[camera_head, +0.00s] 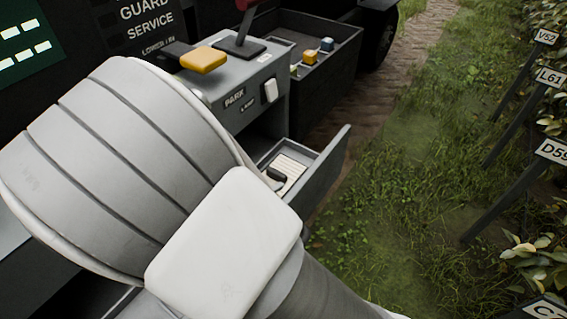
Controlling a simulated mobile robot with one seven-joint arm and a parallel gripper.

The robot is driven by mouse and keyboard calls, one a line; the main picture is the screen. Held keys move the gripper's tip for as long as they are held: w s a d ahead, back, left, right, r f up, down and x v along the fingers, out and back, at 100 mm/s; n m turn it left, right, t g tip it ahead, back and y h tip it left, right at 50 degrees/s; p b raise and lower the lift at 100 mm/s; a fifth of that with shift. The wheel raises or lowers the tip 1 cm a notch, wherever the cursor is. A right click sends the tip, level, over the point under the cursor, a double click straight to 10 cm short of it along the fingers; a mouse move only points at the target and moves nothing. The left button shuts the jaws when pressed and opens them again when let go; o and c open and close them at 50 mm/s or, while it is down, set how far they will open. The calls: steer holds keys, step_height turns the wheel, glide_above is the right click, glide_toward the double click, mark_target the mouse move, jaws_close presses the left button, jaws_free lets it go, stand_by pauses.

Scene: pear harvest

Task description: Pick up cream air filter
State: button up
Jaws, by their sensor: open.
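The cream air filter (293,167), pale with a ribbed face, lies in an open grey drawer (325,170) low on the side of the dark vehicle. My large arm link covers the left and near parts of the drawer and may hide part of the filter. A small dark rounded piece (277,174) shows at the filter's near left; I cannot tell whether it is a fingertip or belongs to the filter. My gripper is not clearly seen; my arm hides that area.
Above the drawer is a grey console (258,88) marked PARK with a yellow pad (203,60), a white switch (270,90) and a red lever. A dark open tray (330,70) behind holds small yellow and blue blocks. Grass and labelled stakes (550,77) are at right.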

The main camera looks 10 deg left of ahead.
mark_target(276, 172)
steer(key=x, duration=0.2)
steer(key=shift+w+d+f+b, duration=0.1)
steer(key=shift+w+f+b, duration=0.05)
steer(key=shift+w+b, duration=0.2)
steer(key=b+x, duration=0.1)
steer(key=x, duration=0.1)
steer(key=b+x, duration=0.1)
steer(key=x, duration=0.1)
steer(key=shift+s+f, duration=0.1)
steer(key=shift+f, duration=0.25)
steer(key=shift+w+f+b, duration=0.1)
steer(key=shift+w+b, duration=0.2)
steer(key=shift+w, duration=0.2)
steer(key=shift+d, duration=0.1)
steer(key=c, duration=1.4)
